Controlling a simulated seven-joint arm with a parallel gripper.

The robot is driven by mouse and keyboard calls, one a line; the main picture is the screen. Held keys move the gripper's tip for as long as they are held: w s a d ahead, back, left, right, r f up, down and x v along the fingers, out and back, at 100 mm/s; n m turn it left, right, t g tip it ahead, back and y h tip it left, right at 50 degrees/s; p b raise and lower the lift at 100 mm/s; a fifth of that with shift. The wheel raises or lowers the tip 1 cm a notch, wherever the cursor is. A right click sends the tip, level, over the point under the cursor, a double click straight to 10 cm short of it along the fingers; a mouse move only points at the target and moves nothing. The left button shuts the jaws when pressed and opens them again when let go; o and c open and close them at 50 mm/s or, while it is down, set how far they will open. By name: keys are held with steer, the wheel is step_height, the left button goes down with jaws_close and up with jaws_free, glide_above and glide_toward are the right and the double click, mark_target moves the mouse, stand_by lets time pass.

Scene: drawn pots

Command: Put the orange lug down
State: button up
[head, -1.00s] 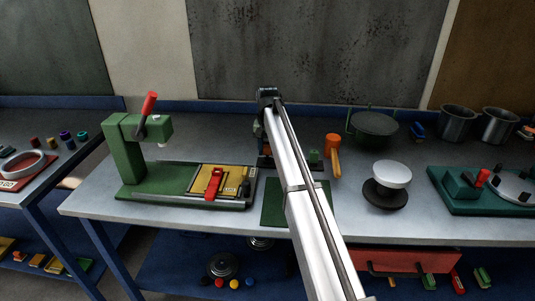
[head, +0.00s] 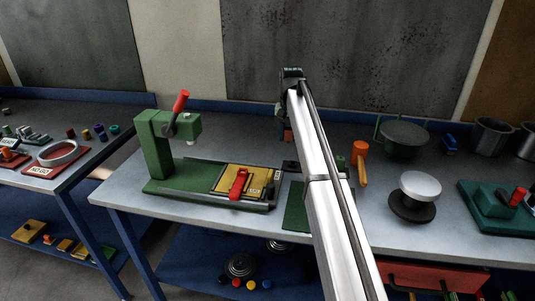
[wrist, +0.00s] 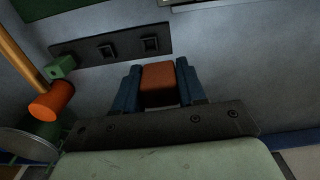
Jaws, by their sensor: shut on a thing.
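My gripper (wrist: 157,78) is shut on the orange lug (wrist: 158,84), an orange-brown block between two blue fingers in the wrist view. In the head view my arm hides most of the gripper, and a small bit of orange (head: 288,135) shows beside it. A dark bar (wrist: 110,47) with two square sockets lies on the bench apart from the lug, to its upper left in the wrist view. A small green block (wrist: 61,67) sits at the bar's left end. I cannot tell the lug's height above the bench.
An orange-headed mallet (head: 360,150) lies right of my arm, near a dark green pan (head: 403,138). A green press (head: 160,150) stands left. A white-topped knob (head: 420,186) stands right. Bare bench (wrist: 240,60) shows right of the gripper in the wrist view.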

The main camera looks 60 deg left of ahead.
steer(key=s+a+r+n, duration=0.1)
steer(key=s+r, duration=0.2)
steer(key=s, duration=0.6)
steer(key=s+a+r+n, duration=0.1)
steer(key=s+a+r, duration=0.1)
steer(key=s, duration=0.6)
steer(key=shift+s+d+f+m, duration=0.35)
steer(key=shift+d+f, duration=0.25)
steer(key=shift+f, duration=0.95)
steer(key=shift+s+d+f+m, duration=0.35)
steer(key=shift+d+f, duration=0.25)
steer(key=shift+f, duration=1)
steer(key=shift+s+d+f+m, duration=0.35)
steer(key=shift+d+f, duration=0.25)
steer(key=shift+f, duration=0.95)
steer(key=shift+f, duration=0.15)
steer(key=o, duration=1)
step_height(320, 180, up, 12)
steer(key=shift+r, duration=0.2)
